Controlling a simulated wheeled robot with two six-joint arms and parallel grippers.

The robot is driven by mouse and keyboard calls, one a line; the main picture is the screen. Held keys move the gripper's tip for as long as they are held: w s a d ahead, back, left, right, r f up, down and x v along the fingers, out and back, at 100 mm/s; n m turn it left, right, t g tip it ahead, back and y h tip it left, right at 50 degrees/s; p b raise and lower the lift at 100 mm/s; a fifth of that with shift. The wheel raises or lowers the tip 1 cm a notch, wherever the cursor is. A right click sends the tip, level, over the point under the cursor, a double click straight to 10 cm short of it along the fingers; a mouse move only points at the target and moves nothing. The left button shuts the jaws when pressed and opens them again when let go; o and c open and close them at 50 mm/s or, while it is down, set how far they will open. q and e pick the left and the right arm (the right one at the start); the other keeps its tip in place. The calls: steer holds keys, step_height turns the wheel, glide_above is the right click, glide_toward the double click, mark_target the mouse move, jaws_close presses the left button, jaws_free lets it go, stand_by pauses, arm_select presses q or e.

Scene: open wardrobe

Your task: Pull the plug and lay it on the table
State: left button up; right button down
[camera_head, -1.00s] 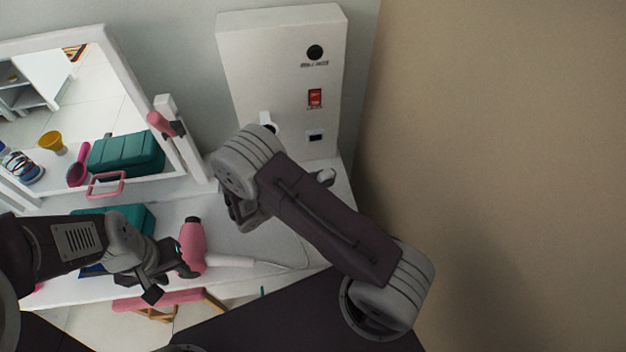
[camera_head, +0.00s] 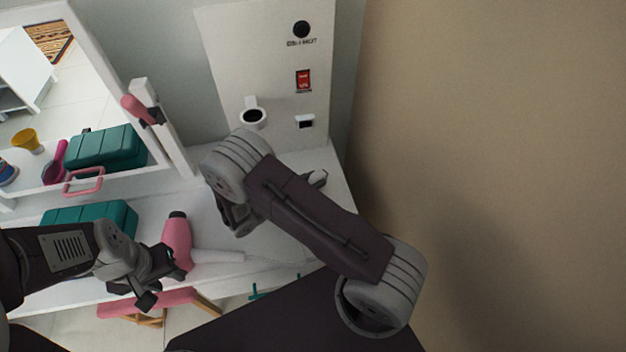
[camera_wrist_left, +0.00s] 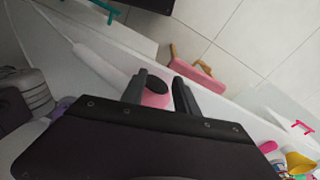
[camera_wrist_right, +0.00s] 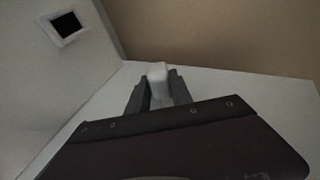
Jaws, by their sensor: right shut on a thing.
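My right gripper (camera_wrist_right: 157,90) is shut on the white plug (camera_wrist_right: 157,72) in the right wrist view. The plug is clear of the dark socket (camera_head: 305,122) on the white wall panel and is above the white tabletop (camera_head: 285,210); whether it touches is unclear. In the head view the plug (camera_head: 318,178) shows just past my right forearm, which hides most of that gripper. My left gripper (camera_head: 165,282) is open beside the pink hair dryer (camera_head: 177,240). In the left wrist view, part of the dryer (camera_wrist_left: 155,97) shows between its spread fingers.
The white panel (camera_head: 220,50) holds a red switch (camera_head: 303,80) and a round white holder (camera_head: 253,115). A teal case (camera_head: 110,215) and a mirror (camera_head: 45,90) stand at the left. A pink stool (camera_head: 150,302) is below the table edge. The tabletop's right part is bare.

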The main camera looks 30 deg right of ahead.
steer(key=c, duration=1.1)
jaws_free()
steer(key=shift+o, duration=0.2)
steer(key=o, duration=0.3)
steer(key=a+r+p, duration=0.2)
steer(key=r+p, duration=0.2)
steer(key=r, duration=0.1)
steer(key=shift+s+a+r+p, duration=0.1)
steer(key=shift+s+a+p, duration=0.3)
steer(key=shift+s+a+r+p, duration=0.15)
steer(key=shift+a+r+p, duration=0.25)
steer(key=shift+a+r, duration=0.1)
